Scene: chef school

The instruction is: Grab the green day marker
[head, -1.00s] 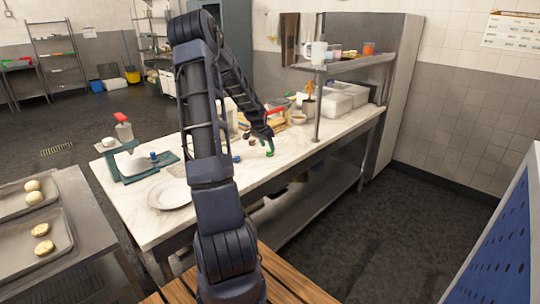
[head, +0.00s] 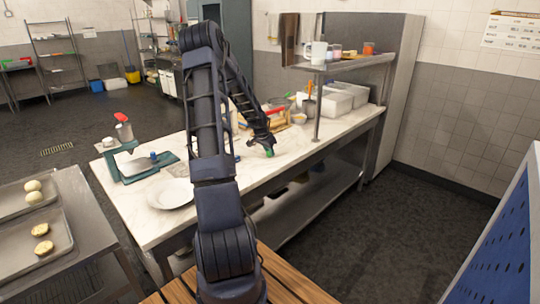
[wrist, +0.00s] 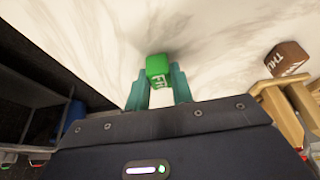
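The green day marker (wrist: 158,66) is a small green block with white letters, partly readable as "FRI". In the wrist view it sits between the teal fingertips of my gripper (wrist: 160,78), with a finger against each side. My gripper looks shut on it. In the head view my gripper (head: 269,149) points down at the front edge area of the marble counter (head: 226,180), with the green marker (head: 269,154) at its tip. I cannot tell whether the marker still touches the counter.
A brown day marker (wrist: 286,57) lettered "THU" is to the right in the wrist view, near a wooden piece (wrist: 285,105). A white plate (head: 171,193) and a scale (head: 135,163) stand on the counter's left. A shelf post (head: 318,108) rises to the right.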

